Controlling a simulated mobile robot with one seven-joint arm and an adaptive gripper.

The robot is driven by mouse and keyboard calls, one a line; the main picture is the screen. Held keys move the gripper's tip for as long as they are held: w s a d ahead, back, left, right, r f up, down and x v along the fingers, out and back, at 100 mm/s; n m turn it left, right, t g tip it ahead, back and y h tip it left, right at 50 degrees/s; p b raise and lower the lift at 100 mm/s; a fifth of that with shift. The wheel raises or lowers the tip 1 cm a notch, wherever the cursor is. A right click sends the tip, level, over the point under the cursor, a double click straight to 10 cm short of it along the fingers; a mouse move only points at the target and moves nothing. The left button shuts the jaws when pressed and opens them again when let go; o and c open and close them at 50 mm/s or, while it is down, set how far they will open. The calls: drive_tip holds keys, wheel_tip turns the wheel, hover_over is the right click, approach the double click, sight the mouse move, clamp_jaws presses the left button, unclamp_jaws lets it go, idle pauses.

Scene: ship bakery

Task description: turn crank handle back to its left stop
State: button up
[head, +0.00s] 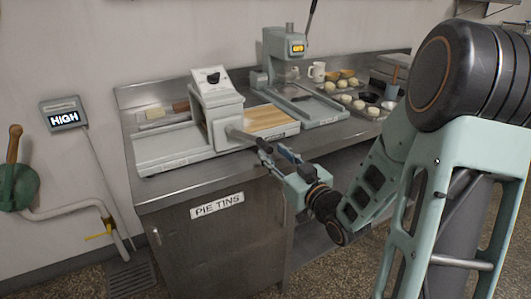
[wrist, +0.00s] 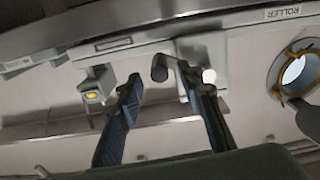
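The crank handle is a short grey cylinder (head: 238,134) on the front of the white roller machine (head: 180,143), pointing toward my gripper. In the wrist view the grey handle (wrist: 159,68) shows near the fingertips, between them and closer to the right finger. My gripper (head: 273,151) is in front of the bench edge, just right of the handle. In the wrist view my gripper (wrist: 160,82) has its two blue fingers spread apart with nothing held. I cannot tell whether the right finger touches the handle. The crank's arm and stops are not clearly visible.
The roller stands on a steel bench (head: 160,192) labelled PIE TINS. A grey press (head: 283,62) with a raised lever and a tray of dough pieces (head: 345,103) are to the right.

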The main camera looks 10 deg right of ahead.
sight(266, 146)
drive_tip(key=x, duration=0.5)
drive_tip(key=shift+w+a, duration=0.1)
drive_tip(key=shift+w, duration=0.05)
clamp_jaws()
